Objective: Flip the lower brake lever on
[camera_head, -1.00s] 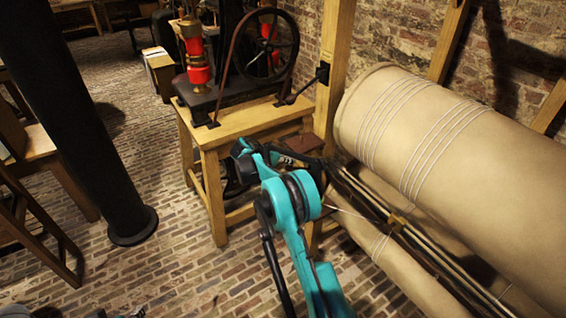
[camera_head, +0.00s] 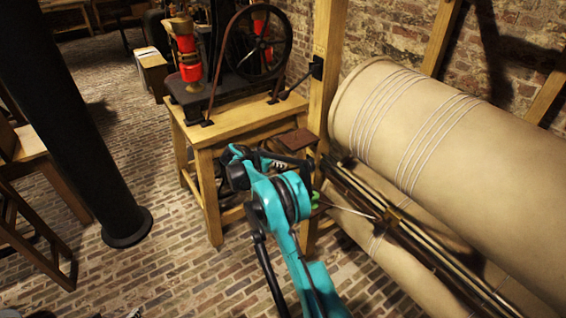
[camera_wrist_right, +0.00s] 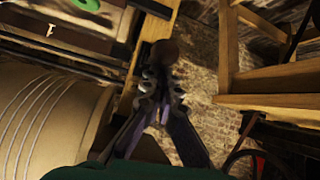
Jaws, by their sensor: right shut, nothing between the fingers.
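My right gripper (camera_wrist_right: 164,85) is shut and empty in the wrist view. Its fingertips point at a round dark brown knob (camera_wrist_right: 165,52), very close to it; I cannot tell whether they touch. The knob sits in front of a wooden post, and I cannot tell for sure that it belongs to the lower brake lever. In the head view my teal right arm reaches toward the wooden stand, and its fingers cannot be made out clearly. A dark lever (camera_head: 317,69) shows on the wooden post there. My left gripper is out of view.
A large cream roll (camera_head: 440,140) with pale cords fills the right side, above dark rails (camera_head: 440,252). A wooden stand (camera_head: 240,128) carries a machine with a black wheel (camera_head: 258,45). A black column (camera_head: 85,130) stands at left. Brick floor is clear between them.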

